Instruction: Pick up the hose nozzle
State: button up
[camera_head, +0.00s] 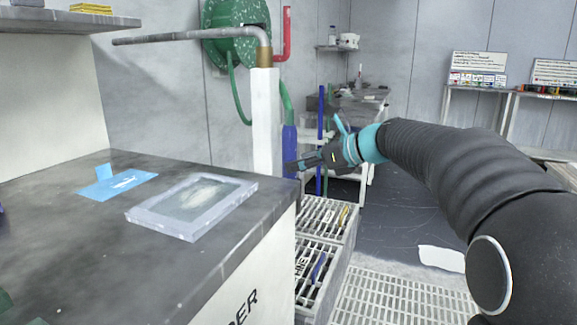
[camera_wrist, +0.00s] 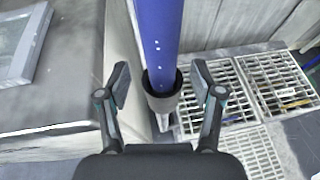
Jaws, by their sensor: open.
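The hose nozzle (camera_head: 290,142) is a blue upright tube at the end of a green hose, beside a white post. In the wrist view the blue nozzle (camera_wrist: 158,40) comes down from the top edge and ends in a dark collar. My gripper (camera_head: 292,165) reaches in from the right at the nozzle's lower part. In the wrist view my gripper (camera_wrist: 160,86) is open, with one finger on each side of the nozzle's lower end. Gaps show between both fingers and the nozzle. The nozzle's upper part is outside the wrist view.
A dark counter (camera_head: 80,245) with a grey framed tray (camera_head: 195,207) and a blue sheet (camera_head: 118,184) stands at the left. A grey pipe (camera_head: 190,37) and green hose reel (camera_head: 232,35) are above. Slatted grey crates (camera_head: 322,219) sit below my gripper. Floor at right is mostly open.

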jog(key=x, duration=0.3)
jog(key=shift+w+a, duration=0.3)
jog(key=shift+a, duration=0.05)
grip_shut()
jog(key=shift+r, duration=0.1)
